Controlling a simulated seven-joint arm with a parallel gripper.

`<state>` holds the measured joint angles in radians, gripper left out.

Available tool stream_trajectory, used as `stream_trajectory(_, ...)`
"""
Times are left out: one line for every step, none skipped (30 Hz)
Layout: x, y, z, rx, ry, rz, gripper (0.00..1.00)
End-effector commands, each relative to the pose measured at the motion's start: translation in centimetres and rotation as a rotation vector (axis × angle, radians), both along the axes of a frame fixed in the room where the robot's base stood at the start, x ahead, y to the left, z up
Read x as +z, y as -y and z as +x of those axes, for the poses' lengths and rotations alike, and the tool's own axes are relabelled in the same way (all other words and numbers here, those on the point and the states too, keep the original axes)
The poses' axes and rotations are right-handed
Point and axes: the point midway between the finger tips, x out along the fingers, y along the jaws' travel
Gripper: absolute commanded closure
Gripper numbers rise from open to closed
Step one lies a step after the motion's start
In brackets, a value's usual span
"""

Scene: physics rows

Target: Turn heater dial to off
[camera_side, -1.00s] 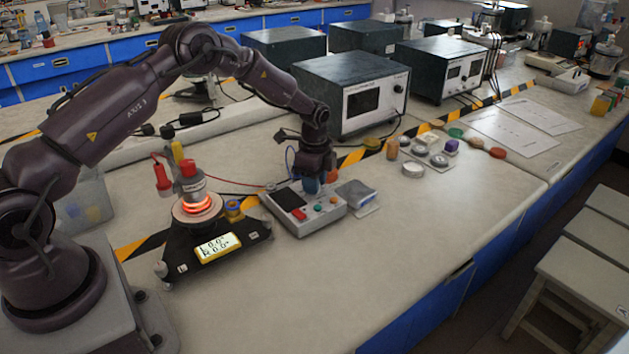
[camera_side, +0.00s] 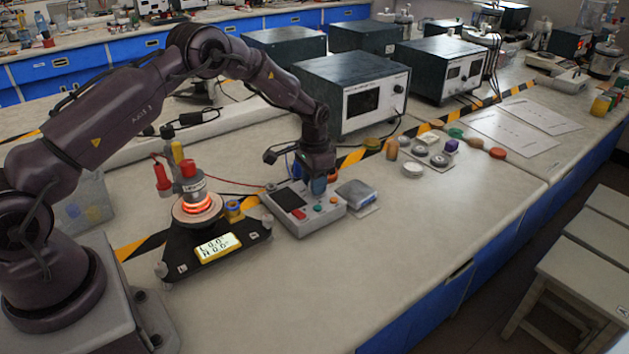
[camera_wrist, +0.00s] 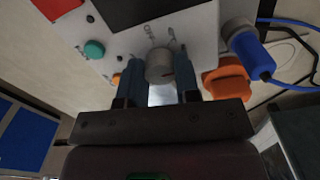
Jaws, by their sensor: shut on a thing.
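The control box (camera_side: 290,220) is a light grey unit with a dark screen, a red patch and small coloured knobs. My gripper (camera_side: 318,186) points down at its far right part. The side view hides this dial behind the gripper. The heater (camera_side: 198,204) left of the box glows orange-red, with a grey, red-topped piece on it.
A black stand with a yellow-framed display (camera_side: 218,247) lies under the heater. In the wrist view, an orange knob (camera_wrist: 227,82) and a blue plug (camera_wrist: 250,55) with a cable sit close right of the fingers. Dark instrument cases (camera_side: 350,90) stand behind.

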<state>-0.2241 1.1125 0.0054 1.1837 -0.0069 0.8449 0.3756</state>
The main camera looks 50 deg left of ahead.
Motion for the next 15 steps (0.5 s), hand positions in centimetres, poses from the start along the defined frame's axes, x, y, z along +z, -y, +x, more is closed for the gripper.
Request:
stream_trajectory(0.18,0.00,0.01,0.044,-0.001,0.001,0.93)
stream_trajectory(0.18,0.00,0.01,0.073,-0.001,0.001,0.93)
stream_trajectory(0.18,-0.01,0.01,0.111,-0.001,0.001,0.93)
stream_trajectory(0.19,-0.01,0.01,0.140,-0.001,0.001,0.93)
stream_trajectory(0.19,-0.01,0.00,0.169,-0.002,0.001,0.93)
stream_trajectory(0.19,-0.02,0.00,0.206,-0.002,0.001,0.93)
stream_trajectory(0.19,-0.02,0.00,0.235,-0.001,0.001,0.93)
stream_trajectory(0.19,-0.03,0.00,0.263,-0.002,0.001,0.93)
stream_trajectory(0.19,-0.04,0.01,0.302,-0.002,0.001,0.93)
stream_trajectory(0.19,-0.03,0.00,0.329,-0.002,0.001,0.93)
stream_trajectory(0.19,-0.01,0.00,0.358,-0.002,0.001,0.93)
stream_trajectory(0.19,0.01,0.01,0.395,-0.002,0.001,0.93)
stream_trajectory(0.19,0.01,0.01,0.425,-0.002,0.000,0.93)
stream_trajectory(0.20,-0.01,0.00,0.453,-0.002,0.001,0.93)
stream_trajectory(0.20,-0.04,0.00,0.491,-0.002,0.002,0.93)
